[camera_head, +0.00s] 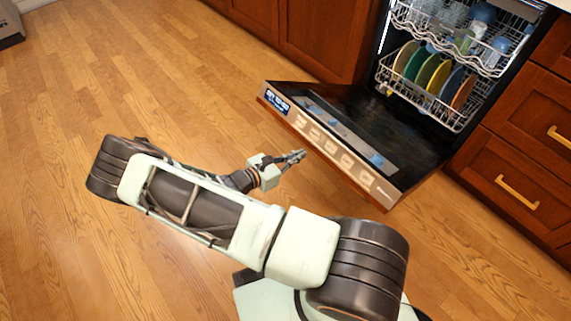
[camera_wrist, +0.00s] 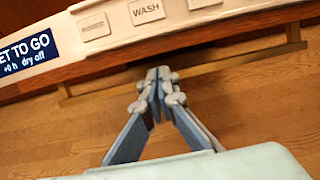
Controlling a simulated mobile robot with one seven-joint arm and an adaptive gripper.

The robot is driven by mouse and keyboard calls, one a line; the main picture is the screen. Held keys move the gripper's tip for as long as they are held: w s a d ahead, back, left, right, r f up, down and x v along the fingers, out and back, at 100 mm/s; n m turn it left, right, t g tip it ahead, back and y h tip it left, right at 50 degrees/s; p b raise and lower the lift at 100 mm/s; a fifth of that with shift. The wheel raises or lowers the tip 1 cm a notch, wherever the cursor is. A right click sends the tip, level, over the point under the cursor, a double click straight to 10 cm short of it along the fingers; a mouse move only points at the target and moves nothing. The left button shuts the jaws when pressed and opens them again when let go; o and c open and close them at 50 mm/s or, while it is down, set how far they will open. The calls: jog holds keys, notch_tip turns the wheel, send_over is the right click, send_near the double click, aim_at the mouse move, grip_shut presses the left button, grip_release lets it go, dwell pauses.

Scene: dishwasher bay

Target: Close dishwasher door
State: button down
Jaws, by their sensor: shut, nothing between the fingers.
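The dishwasher door (camera_head: 370,125) is folded down and open in the head view, its inner face up and its far edge a little above the floor. A button panel runs along that edge, and it also fills the top of the wrist view (camera_wrist: 120,25), with a blue label at left. A bar handle (camera_wrist: 225,57) shows below the panel in the wrist view. My gripper (camera_head: 300,155) is shut and empty by the door's outer edge. In the wrist view its fingertips (camera_wrist: 158,75) overlap the bar in the picture; I cannot tell whether they touch it.
Inside the dishwasher, the upper rack (camera_head: 450,40) holds cups and glasses, and the lower rack (camera_head: 420,92) holds several coloured plates. Wooden cabinets (camera_head: 310,35) and drawers (camera_head: 525,130) flank it.

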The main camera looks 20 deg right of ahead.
aim_at(308, 144)
jog(key=shift+w+d+r, duration=0.2)
jog(key=shift+d+r, duration=0.1)
jog(key=shift+r, duration=0.45)
jog(key=shift+w+d+r, duration=0.15)
jog(key=shift+d+r, duration=0.1)
jog(key=shift+r, duration=0.5)
jog(key=shift+r, duration=0.15)
